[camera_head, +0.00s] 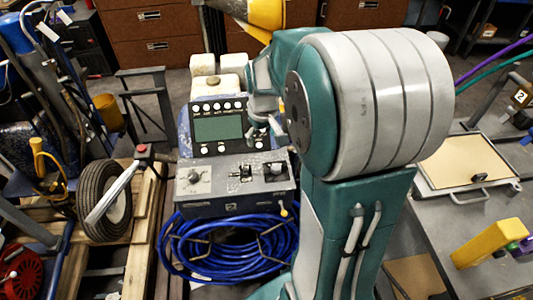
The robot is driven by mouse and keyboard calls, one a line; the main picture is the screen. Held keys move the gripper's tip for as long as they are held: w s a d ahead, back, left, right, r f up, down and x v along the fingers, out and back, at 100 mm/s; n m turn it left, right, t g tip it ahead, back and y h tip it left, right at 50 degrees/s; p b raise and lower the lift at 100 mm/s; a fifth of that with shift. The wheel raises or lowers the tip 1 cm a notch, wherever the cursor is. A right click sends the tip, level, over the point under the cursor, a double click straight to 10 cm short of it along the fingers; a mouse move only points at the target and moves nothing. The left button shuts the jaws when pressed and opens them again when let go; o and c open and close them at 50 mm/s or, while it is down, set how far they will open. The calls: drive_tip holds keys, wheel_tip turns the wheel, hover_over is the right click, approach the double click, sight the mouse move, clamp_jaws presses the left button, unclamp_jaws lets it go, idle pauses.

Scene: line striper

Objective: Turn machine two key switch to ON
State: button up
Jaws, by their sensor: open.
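A line striper stands in the middle with an upright display panel (219,127) and a grey control box (236,190) below it. My gripper (264,128) is open and appears empty, above the box's right part beside the display. My arm hides the area to the right.
A coil of blue hose (228,250) hangs below the box. A workbench with a framed tan board (465,162) and a yellow object (490,243) is at right.

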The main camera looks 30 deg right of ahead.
drive_tip(key=g, duration=0.1)
approach(276, 166)
wheel_tip(276, 166, down, 10)
drive_tip(key=shift+d+r, duration=0.1)
clamp_jaws()
